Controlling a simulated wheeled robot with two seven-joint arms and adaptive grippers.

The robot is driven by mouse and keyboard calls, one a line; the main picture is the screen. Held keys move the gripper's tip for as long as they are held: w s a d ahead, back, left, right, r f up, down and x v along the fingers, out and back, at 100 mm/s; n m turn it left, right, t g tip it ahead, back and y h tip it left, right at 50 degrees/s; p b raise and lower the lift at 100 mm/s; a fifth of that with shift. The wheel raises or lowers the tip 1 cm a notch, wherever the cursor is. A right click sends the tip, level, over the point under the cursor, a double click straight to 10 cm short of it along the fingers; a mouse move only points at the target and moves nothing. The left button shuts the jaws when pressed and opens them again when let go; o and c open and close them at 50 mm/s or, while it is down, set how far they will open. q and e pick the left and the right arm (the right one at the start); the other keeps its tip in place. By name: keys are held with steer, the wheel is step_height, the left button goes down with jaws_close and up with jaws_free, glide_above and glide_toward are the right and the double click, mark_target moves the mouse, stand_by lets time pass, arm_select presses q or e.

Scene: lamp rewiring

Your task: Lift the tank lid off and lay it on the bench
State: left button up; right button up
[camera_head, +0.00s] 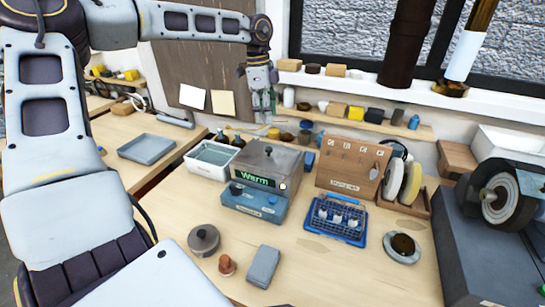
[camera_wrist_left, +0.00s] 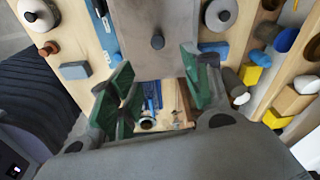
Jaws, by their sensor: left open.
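The tank (camera_head: 252,200) is a blue and grey box with a green display reading "Warm", standing at the back of the bench (camera_head: 330,270). Its grey metal lid (camera_head: 285,163) sits on top, with a small dark knob in the middle. In the left wrist view the lid (camera_wrist_left: 140,58) shows with its knob (camera_wrist_left: 157,41) beyond the fingertips. My left gripper (camera_head: 262,108) is open and empty, pointing down above and behind the lid, apart from it. Its green-padded fingers (camera_wrist_left: 158,88) stand wide apart in the wrist view. My right gripper is in neither view.
A white basin (camera_head: 210,160) stands left of the tank and a wooden board stand (camera_head: 350,168) right of it. A blue rack (camera_head: 336,220), a round grey pot (camera_head: 203,239) and a grey block (camera_head: 263,266) lie in front. The front middle of the bench is clear.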

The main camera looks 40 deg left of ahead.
arm_select(q)
glide_above(269, 148)
step_height(269, 148, down, 8)
steer(key=shift+a+f, duration=0.1)
steer(key=shift+f+p, duration=0.25)
steer(key=shift+p, duration=0.05)
steer(key=shift+f, duration=0.6)
steer(key=shift+a+f+p, duration=0.15)
steer(key=shift+f+p, duration=0.25)
steer(key=shift+f, duration=1.45)
steer(key=c, duration=0.8)
jaws_close()
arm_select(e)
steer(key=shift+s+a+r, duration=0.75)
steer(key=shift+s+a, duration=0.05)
